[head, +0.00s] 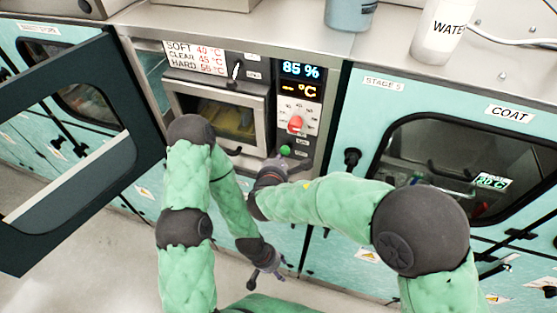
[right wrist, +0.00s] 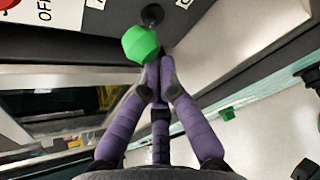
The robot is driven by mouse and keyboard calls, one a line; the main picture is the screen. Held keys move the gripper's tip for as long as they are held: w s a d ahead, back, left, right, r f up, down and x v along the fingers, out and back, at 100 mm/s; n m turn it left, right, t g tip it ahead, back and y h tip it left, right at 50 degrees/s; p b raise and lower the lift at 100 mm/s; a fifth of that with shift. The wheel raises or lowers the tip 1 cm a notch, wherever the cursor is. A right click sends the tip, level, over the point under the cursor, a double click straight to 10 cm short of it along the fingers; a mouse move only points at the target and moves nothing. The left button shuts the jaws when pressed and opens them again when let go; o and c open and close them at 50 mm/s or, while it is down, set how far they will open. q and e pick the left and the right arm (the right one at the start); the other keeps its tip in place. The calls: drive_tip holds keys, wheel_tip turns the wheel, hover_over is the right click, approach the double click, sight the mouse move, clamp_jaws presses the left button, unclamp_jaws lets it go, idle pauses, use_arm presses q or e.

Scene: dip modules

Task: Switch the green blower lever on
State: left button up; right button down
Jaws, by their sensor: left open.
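The green blower lever shows as a small green knob (head: 285,150) low on the black control panel, below the red dial. In the right wrist view the green knob (right wrist: 140,45) sits at the end of a short dark stem. My right gripper (head: 298,165) is just below and beside the knob. Its purple fingers (right wrist: 157,80) are drawn together with nothing between them, the tips close to the knob's lower right side. I cannot tell whether they touch it. My left gripper (head: 268,277) is open and empty, low in front of the cabinets.
A dark-framed door (head: 75,160) stands open at the left. The red dial (head: 296,123) is above the lever, beside the oven-like window (head: 220,115). The COAT cabinet (head: 400,110) is at the right. A WATER bottle (head: 437,40) and a blue cup (head: 350,12) stand on the counter.

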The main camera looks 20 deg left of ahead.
drive_tip(key=shift+w+r, duration=0.1)
drive_tip(key=shift+r, duration=0.4)
